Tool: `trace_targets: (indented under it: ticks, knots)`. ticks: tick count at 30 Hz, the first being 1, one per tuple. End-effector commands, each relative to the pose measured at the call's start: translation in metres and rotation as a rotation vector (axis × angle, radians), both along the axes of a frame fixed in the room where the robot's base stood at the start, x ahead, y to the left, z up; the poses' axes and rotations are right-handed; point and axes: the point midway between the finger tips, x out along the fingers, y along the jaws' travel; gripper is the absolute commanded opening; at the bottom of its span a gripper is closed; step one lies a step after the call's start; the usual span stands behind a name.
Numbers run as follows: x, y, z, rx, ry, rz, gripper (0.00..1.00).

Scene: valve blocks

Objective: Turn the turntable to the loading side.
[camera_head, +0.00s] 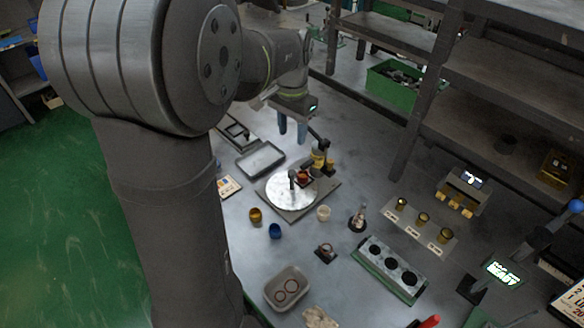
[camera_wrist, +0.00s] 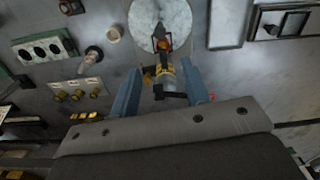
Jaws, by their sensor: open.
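The turntable (camera_head: 284,201) is a pale round disc on a grey square base, near the middle of the bench in the head view. A short grey post stands on it, with an orange-brown piece (camera_head: 303,177) at its far right side. The disc also shows at the top of the wrist view (camera_wrist: 146,18). My gripper (camera_head: 292,128) has two blue fingers pointing down. It is above and behind the turntable, apart from it. In the wrist view the fingers (camera_wrist: 161,68) are wide apart with nothing held. A yellow and black fixture (camera_wrist: 167,82) shows between them, lower down.
A grey tray (camera_head: 243,163) lies left of the turntable. Brown (camera_head: 255,215), blue (camera_head: 275,231) and cream (camera_head: 323,212) cups stand in front. A block with black round openings (camera_head: 364,250) and a gauge board (camera_head: 395,215) are to the right. Shelving (camera_head: 480,75) rises behind.

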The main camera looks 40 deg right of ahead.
Motion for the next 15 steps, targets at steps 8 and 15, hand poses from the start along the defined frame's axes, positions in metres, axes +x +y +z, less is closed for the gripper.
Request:
trace_targets:
  ticks: [8,15]
  knots:
    - [0.000,0.001,-0.064,0.004,0.002,0.002,0.43]
    - [0.000,0.001,-0.111,0.003,0.001,0.002,0.43]
